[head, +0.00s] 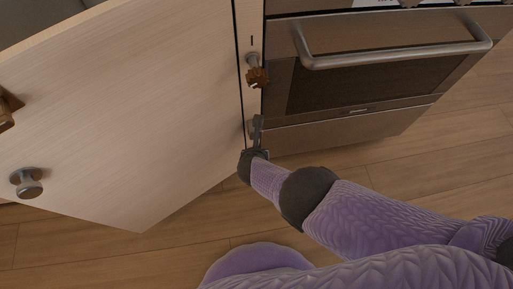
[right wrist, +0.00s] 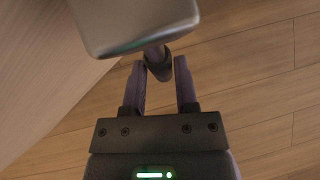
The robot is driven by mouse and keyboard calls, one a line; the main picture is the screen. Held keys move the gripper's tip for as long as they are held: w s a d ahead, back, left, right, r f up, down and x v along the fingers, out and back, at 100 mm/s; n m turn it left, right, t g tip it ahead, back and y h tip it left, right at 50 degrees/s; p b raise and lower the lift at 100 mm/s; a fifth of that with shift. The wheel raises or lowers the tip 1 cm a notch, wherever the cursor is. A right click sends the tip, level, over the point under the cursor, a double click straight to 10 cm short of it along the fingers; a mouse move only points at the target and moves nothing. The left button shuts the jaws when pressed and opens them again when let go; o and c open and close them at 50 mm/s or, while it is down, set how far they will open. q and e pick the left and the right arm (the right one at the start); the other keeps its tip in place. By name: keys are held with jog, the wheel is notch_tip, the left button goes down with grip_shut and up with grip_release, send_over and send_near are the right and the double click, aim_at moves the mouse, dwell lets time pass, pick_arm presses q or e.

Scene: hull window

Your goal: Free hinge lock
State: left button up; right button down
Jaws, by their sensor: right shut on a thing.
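My right gripper (head: 257,131) is low at the narrow post between the pale wooden door (head: 120,110) and the oven. In the right wrist view its two fingers (right wrist: 161,85) are on either side of a dark grey rounded knob (right wrist: 157,63), and it is shut on that. A short stem joins this knob to a larger metallic block (right wrist: 135,25). In the head view a grey fitting (head: 251,127) shows beside the fingers, mostly hidden by them. Higher on the post are a grey knob (head: 252,60) and a brown toothed piece (head: 257,78). Which part is the hinge lock, I cannot tell.
The oven (head: 360,75) with its bar handle (head: 400,55) stands right of the post. The door carries a grey knob (head: 28,182) and a brown piece (head: 7,108) at its left. The wooden floor (head: 400,165) is clear in front.

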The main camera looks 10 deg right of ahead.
pick_arm(q)
jog(key=shift+w+r, duration=0.1)
pick_arm(e)
jog(key=shift+s+r, duration=0.1)
dwell(0.4)
jog(key=c, duration=0.7)
grip_release()
pick_arm(q)
jog(key=w+r+t+p, duration=0.1)
jog(key=w+r+p, duration=0.2)
jog(key=r+p, duration=0.5)
jog(key=shift+w+p, duration=0.15)
jog(key=shift+p, duration=0.65)
pick_arm(e)
jog(key=shift+o, duration=0.2)
jog(key=v, duration=1)
